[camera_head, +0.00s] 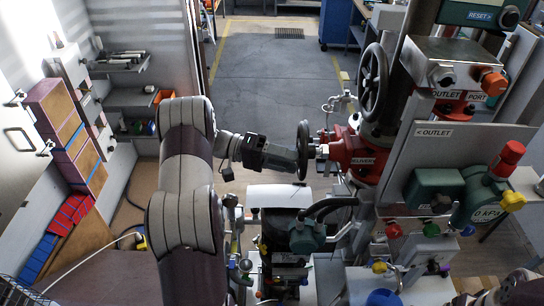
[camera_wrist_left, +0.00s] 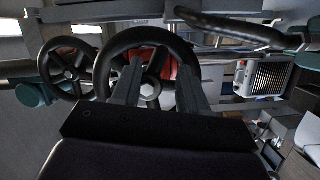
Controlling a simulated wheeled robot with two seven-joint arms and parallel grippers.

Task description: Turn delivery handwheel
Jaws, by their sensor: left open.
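The delivery handwheel (camera_head: 303,150) is a black spoked wheel on the left side of the red valve body (camera_head: 362,160), whose partly hidden label appears to read "DELIVERY". In the head view it is seen nearly edge-on. My left gripper (camera_head: 293,158) reaches it from the left, fingers pointing right at the wheel. In the left wrist view the handwheel (camera_wrist_left: 150,44) faces the camera, with its pale hub between the two fingers of my open left gripper (camera_wrist_left: 157,76). The fingers overlap the wheel's face; I cannot tell whether they touch it. My right gripper is not seen.
A larger black handwheel (camera_head: 373,80) stands above and right of the red valve. A grey outlet panel (camera_head: 450,150) is at right. Pumps and hoses (camera_head: 305,235) lie below. Shelves and boxes (camera_head: 70,130) line the left wall. Open floor (camera_head: 275,80) lies beyond.

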